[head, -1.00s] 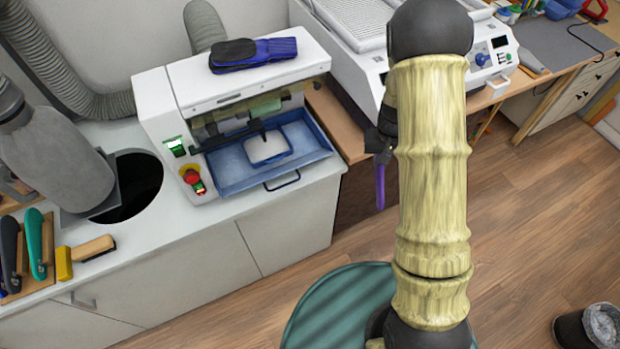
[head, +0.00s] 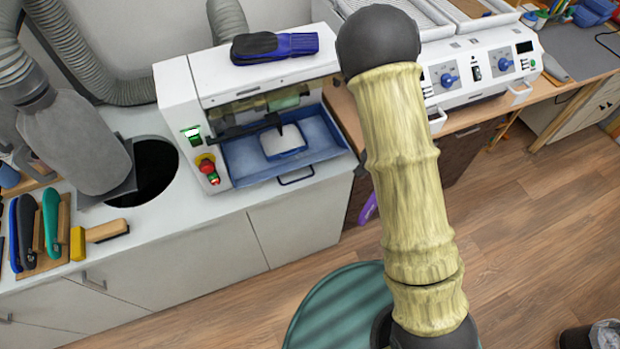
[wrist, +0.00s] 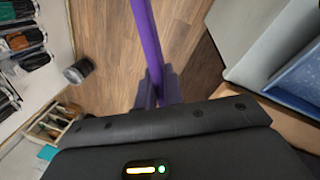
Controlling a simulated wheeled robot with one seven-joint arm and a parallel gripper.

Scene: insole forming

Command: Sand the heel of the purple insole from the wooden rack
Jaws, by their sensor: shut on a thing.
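The purple insole (wrist: 148,40) is held in my gripper (wrist: 158,90), which is shut on it in the wrist view. It shows edge-on as a thin purple strip reaching up from the fingers. In the head view only a small part of the purple insole (head: 369,208) shows left of my arm, which hides the gripper. The wooden rack (head: 45,235) stands at the left end of the white counter, with dark, blue and green insoles in it. The sanding machine (head: 180,105) stands on the counter, its blue tray (head: 235,165) in front, apart from the held insole.
A brush (head: 100,233) lies beside the rack. A grey hose and duct sit over a round dark hole (head: 150,175) in the counter. A blue and black item (head: 274,46) lies on top of the machine. A bin (head: 605,335) stands on the floor at right.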

